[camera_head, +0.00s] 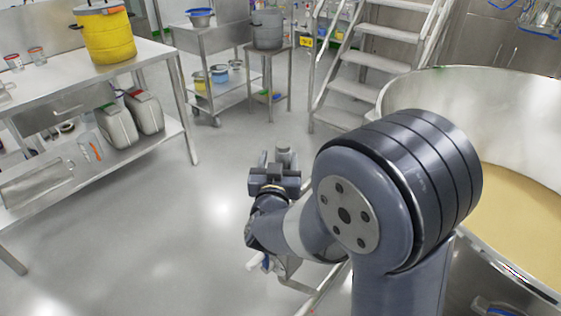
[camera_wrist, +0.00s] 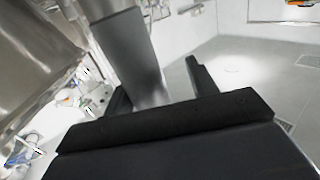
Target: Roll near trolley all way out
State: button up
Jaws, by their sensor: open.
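My gripper (camera_head: 275,172) hangs over the floor left of a large steel bowl (camera_head: 405,88) in the head view, with my arm in front of part of the bowl. In the wrist view my gripper (camera_wrist: 160,92) is open, and a grey steel bar or post (camera_wrist: 130,55) shows between its dark fingers, nearer the left one. I cannot tell whether they touch. A thin metal rail (camera_head: 325,290) shows below my arm; I cannot tell whether it belongs to the near trolley. A wheeled steel trolley (camera_head: 205,42) stands at the back, clear of my gripper.
The bowl holds yellowish powder (camera_head: 515,215). A steel table (camera_head: 85,80) with a yellow drum (camera_head: 107,35) stands at the left. A small stand (camera_head: 268,52) and metal stairs (camera_head: 370,60) are at the back. The floor (camera_head: 165,220) between table and arm is clear.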

jog(key=shift+s+d, duration=0.1)
jog(key=s, duration=1)
jog(key=shift+s+a, duration=0.3)
jog(key=shift+a, duration=0.1)
jog(key=w, duration=0.7)
jog(key=w+d, duration=0.1)
jog(key=w, duration=0.2)
jog(key=shift+w+d, duration=0.1)
jog(key=shift+w, duration=0.4)
jog(key=shift+w+d, duration=0.55)
jog(key=shift+w, duration=0.1)
